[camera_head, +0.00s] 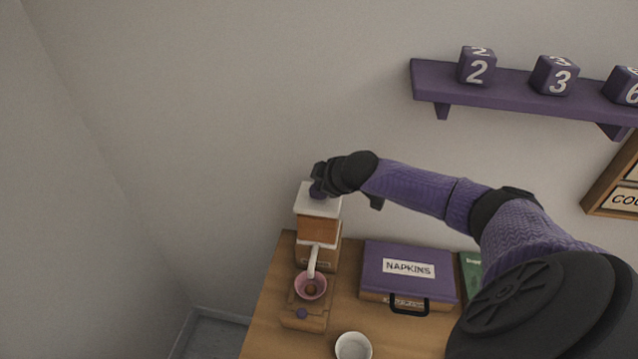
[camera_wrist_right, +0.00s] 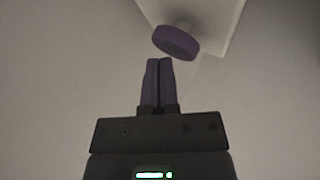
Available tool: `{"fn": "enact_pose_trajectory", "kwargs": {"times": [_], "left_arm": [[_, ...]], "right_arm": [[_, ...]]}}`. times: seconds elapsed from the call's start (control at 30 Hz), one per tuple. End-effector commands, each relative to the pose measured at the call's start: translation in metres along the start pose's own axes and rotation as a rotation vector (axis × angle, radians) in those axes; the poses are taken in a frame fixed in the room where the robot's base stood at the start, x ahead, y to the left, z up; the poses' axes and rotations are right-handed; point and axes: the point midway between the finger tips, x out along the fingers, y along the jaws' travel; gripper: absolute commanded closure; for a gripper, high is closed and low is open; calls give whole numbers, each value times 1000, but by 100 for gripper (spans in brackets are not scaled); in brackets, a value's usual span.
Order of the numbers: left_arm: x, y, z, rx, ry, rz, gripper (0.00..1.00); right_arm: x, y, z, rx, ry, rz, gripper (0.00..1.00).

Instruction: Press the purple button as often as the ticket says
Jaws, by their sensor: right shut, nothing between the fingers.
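A coffee machine with a white top and wooden body (camera_head: 319,232) stands at the table's left end. A round purple button (camera_head: 317,192) sits on its white top; it also shows in the right wrist view (camera_wrist_right: 175,42). My right gripper (camera_head: 318,172) is shut and empty, close by the button. In the right wrist view, its purple fingertips (camera_wrist_right: 160,63) are just beside and below the button's edge; a gap seems to show, but contact is hard to judge. I cannot make out a ticket. My left gripper is not in view.
A pink bowl (camera_head: 311,285) sits under the spout. A white cup (camera_head: 353,347) stands at the front. A purple napkins case (camera_head: 408,262) lies on the wooden table (camera_head: 262,325). A purple shelf (camera_head: 510,82) with number cubes hangs above.

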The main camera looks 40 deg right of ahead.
Motion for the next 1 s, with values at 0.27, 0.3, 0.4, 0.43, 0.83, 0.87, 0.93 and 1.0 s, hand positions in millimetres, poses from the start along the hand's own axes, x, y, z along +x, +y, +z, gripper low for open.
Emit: {"fn": "enact_pose_trajectory", "kwargs": {"times": [0.27,0.3,0.4,0.43,0.83,0.87,0.93,1.0], "left_arm": [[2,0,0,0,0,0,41],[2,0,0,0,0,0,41],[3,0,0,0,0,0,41],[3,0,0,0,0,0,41],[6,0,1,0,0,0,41],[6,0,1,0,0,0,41],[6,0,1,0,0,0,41],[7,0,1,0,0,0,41]], "right_arm": [[2,-1,1,0,0,0,100],[2,-2,2,0,0,0,100],[3,-2,2,0,0,0,100],[3,-2,2,1,0,0,100],[7,-5,5,0,-1,-1,100],[7,-5,5,1,-1,-1,100],[8,-6,6,0,-1,-1,100],[8,-6,6,0,-1,-1,100]]}}
